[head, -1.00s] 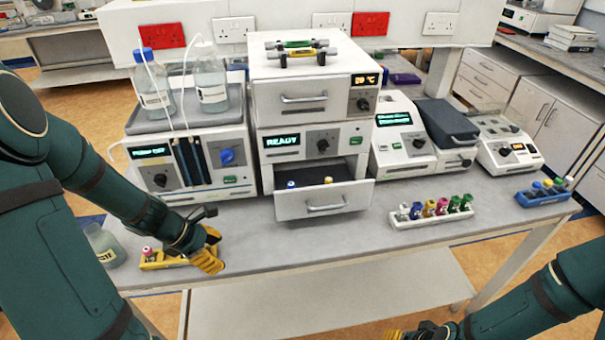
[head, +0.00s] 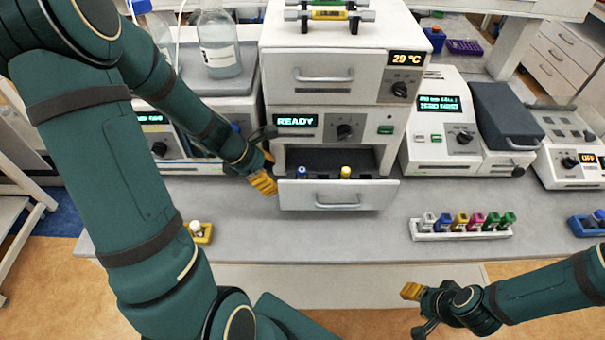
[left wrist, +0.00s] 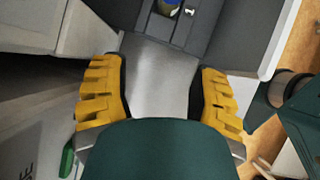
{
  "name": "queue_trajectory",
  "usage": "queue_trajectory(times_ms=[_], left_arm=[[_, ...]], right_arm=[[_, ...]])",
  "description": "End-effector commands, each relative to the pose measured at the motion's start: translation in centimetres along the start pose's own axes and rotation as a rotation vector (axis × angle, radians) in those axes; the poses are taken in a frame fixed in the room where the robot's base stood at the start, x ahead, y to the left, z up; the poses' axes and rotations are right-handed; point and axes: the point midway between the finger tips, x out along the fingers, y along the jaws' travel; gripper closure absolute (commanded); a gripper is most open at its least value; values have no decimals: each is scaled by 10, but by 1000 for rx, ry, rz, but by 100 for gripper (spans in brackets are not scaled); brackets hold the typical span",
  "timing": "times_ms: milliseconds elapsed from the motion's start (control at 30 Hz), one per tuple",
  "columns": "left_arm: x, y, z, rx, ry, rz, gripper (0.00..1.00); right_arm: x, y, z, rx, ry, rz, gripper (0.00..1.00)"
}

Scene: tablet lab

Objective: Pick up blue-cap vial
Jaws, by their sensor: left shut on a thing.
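The blue-cap vial (head: 302,174) stands in the open drawer (head: 330,196), toward its left side. A blue cap (left wrist: 170,4) shows at the top edge of the left wrist view, in a dark holder. My left gripper (head: 263,178) is at the drawer's left edge, left of the blue-cap vial. In the left wrist view its yellow fingers (left wrist: 160,95) stand apart. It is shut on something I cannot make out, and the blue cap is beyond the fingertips.
A yellow-cap vial (head: 346,172) also stands in the drawer. A white rack (head: 460,235) of several coloured-cap vials is on the bench at right. A small yellow rack (head: 206,235) with a pale-capped vial is at left, partly behind my arm. The bench in front of the drawer is clear.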

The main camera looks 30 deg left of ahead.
Motion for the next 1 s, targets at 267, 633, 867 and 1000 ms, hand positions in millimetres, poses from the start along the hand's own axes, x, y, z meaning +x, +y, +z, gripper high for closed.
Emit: queue_trajectory(times_ms=[267,633,867,1000], left_arm=[[15,-6,27,-1,-19,-20,42],[40,-6,66,2,-15,-22,42],[50,-4,62,-2,-12,-12,42],[50,-3,62,-1,-11,-11,50]], right_arm=[[-1,-1,0,-1,0,-1,53],[-3,-2,0,-1,0,-1,53],[3,1,1,-1,0,0,53],[3,0,0,-2,0,-1,53]])
